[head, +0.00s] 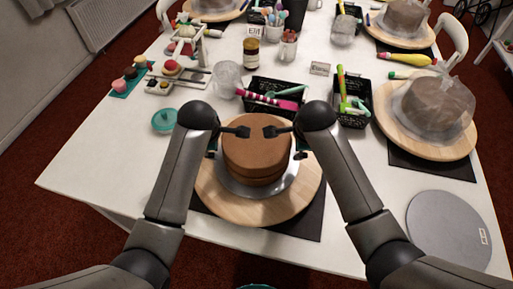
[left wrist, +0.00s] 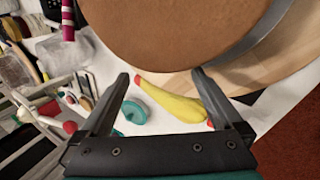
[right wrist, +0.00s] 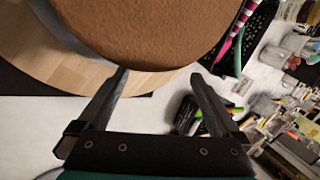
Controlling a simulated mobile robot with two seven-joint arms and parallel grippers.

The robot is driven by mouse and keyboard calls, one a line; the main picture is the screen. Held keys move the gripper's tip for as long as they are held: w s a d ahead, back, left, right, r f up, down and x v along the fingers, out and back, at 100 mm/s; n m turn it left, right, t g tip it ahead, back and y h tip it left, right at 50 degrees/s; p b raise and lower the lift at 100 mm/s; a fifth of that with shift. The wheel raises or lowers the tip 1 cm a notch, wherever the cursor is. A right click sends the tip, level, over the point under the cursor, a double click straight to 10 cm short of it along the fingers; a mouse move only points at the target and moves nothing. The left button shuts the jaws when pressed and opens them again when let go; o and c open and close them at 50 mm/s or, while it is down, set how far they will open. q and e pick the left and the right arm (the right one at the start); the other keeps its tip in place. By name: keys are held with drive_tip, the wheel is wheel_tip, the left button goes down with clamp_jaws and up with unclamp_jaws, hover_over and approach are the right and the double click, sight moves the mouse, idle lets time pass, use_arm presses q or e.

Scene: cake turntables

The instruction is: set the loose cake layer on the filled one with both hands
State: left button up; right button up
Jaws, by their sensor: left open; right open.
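A brown cake stack (head: 257,158) stands on a silver board (head: 236,186) on the wooden turntable (head: 305,200). Its upper layer lies on the layers below, with a seam showing at the front, and looks roughly lined up; the back is hidden. My left gripper (head: 242,131) is open over the stack's upper left. My right gripper (head: 271,131) is open over its upper right. In the left wrist view the cake (left wrist: 180,30) is just beyond the open fingers. In the right wrist view the cake (right wrist: 150,30) is likewise beyond the open fingers. Neither gripper holds anything.
A black mat (head: 312,226) lies under the turntable. Behind the stack are black tool trays (head: 352,115) and a glass bowl (head: 227,78). A teal lid (head: 165,121) lies left, a grey disc (head: 448,230) right, and a wrapped cake (head: 433,105) at right. The table's front left is clear.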

use_arm(q)
drive_tip(key=v, duration=1.2)
use_arm(e)
drive_tip(key=v, duration=1.2)
use_arm(q)
drive_tip(key=shift+s, duration=0.1)
use_arm(e)
drive_tip(key=shift+s, duration=0.1)
